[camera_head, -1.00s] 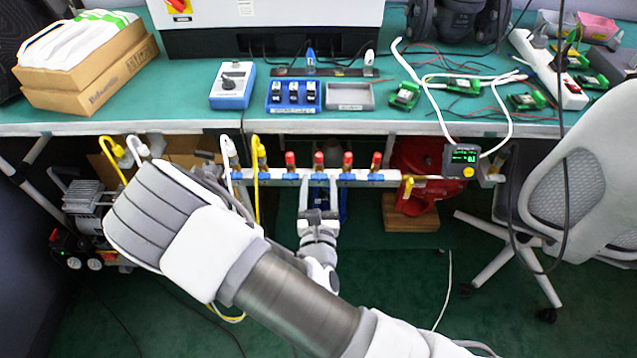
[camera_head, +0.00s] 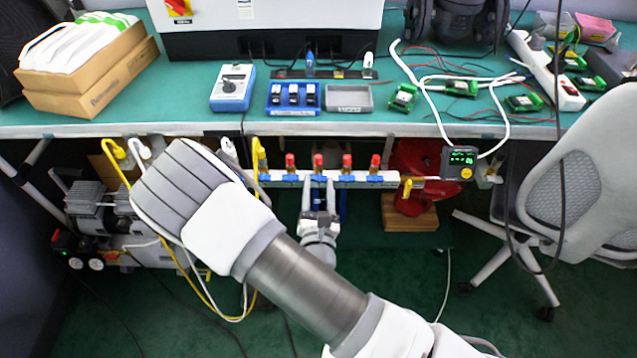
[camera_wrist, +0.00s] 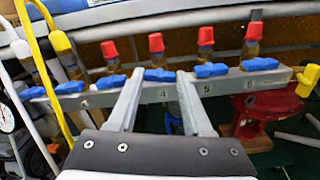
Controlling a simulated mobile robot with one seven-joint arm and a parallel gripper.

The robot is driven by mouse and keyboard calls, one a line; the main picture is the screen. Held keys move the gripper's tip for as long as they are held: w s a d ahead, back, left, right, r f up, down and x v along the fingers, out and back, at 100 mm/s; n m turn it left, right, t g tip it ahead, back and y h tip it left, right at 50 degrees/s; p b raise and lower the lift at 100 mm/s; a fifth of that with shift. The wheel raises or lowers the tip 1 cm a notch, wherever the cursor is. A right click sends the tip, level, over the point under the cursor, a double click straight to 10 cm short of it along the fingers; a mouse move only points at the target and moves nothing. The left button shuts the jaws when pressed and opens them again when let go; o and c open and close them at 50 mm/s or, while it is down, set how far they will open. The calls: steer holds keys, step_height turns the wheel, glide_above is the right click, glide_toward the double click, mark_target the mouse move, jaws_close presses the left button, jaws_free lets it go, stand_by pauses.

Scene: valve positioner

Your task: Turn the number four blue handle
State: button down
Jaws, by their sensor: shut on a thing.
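The blue handle numbered four (camera_wrist: 159,75) sits between my gripper's two fingertips in the wrist view, above the printed 4 on the grey manifold bar (camera_wrist: 226,83). It lies roughly along the bar, below a red-capped fitting (camera_wrist: 156,43). My gripper (camera_wrist: 159,76) is shut on this handle, one finger at each end. In the head view, my gripper (camera_head: 318,184) reaches the bar (camera_head: 358,180) from below, at the second red cap (camera_head: 318,161) from the left. The fingers partly hide the handle there.
Other blue handles sit close on both sides, including number three (camera_wrist: 112,81) and number five (camera_wrist: 211,70). Yellow (camera_wrist: 43,22) and white hoses rise at the left. A gauge (camera_head: 459,162) stands at the right, below the green workbench (camera_head: 190,115).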

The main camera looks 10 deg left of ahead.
steer(key=m, duration=0.3)
steer(key=shift+d+m+p, duration=0.1)
steer(key=shift+m+p, duration=0.2)
steer(key=shift+m, duration=0.1)
steer(key=m, duration=0.3)
steer(key=shift+f+m, duration=0.1)
steer(key=shift+m, duration=0.2)
steer(key=m+b, duration=0.2)
steer(key=m, duration=0.2)
steer(key=shift+f, duration=0.1)
steer(key=shift+m+b, duration=1.3)
steer(key=shift+m, duration=0.6)
steer(key=c, duration=0.6)
jaws_free()
steer(key=shift+s, duration=0.1)
